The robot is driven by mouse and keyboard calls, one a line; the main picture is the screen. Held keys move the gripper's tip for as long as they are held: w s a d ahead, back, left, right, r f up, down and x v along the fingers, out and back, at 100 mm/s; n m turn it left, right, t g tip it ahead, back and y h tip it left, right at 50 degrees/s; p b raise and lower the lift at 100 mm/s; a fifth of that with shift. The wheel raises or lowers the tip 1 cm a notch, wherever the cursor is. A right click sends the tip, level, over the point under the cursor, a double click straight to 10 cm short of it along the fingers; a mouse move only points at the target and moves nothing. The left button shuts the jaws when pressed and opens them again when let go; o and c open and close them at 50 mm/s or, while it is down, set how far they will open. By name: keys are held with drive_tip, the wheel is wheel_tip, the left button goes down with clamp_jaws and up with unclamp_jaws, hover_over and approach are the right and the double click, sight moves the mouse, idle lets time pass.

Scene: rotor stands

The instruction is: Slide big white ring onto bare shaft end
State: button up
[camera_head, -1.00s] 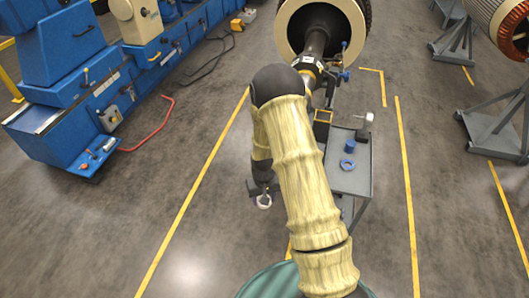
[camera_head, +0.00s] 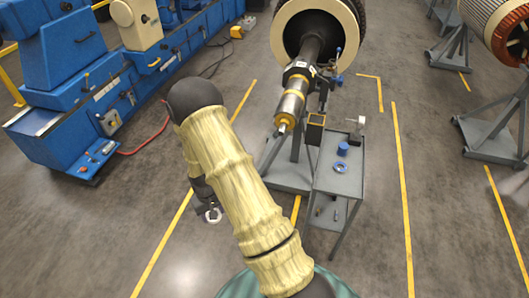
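The big white ring (camera_head: 214,216) is small in view, at the end of my gripper (camera_head: 208,211), low over the floor and left of my arm. My gripper appears shut on the ring's edge; its fingers are dark and tiny here. The bare shaft end (camera_head: 284,122) points toward me from the large rotor (camera_head: 281,36) at the top centre. Silver and gold sections lie behind the tip. The ring is apart from the shaft, to its lower left in the picture.
A grey cart (camera_head: 339,178) stands right of the shaft, with a blue cup (camera_head: 343,148) and a blue ring (camera_head: 341,167) on it. A grey stand (camera_head: 290,172) is under the shaft. A blue machine (camera_head: 75,110) is at left.

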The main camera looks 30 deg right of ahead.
drive_tip(key=shift+a, duration=0.1)
idle(0.3)
drive_tip(key=w+d+f+m+t+h+b, duration=0.2)
drive_tip(key=w+d+f+t+b, duration=0.1)
drive_tip(key=d, duration=0.3)
drive_tip(key=w+d+f+m+t+h+b, duration=0.2)
drive_tip(key=d+m+b, duration=0.1)
drive_tip(key=d, duration=0.4)
drive_tip(key=w+d+f+m+t+h+b, duration=0.2)
drive_tip(key=w+d+f+t+b, duration=0.1)
drive_tip(key=d, duration=0.3)
drive_tip(key=w+d+r+m+t+h+b, duration=0.1)
drive_tip(key=d+r+m+t+h+b, duration=0.2)
drive_tip(key=d+r+h+b, duration=0.4)
drive_tip(key=d+r, duration=0.4)
drive_tip(key=d, duration=0.3)
drive_tip(key=shift+w+t+h, duration=0.3)
drive_tip(key=shift+w+t, duration=0.1)
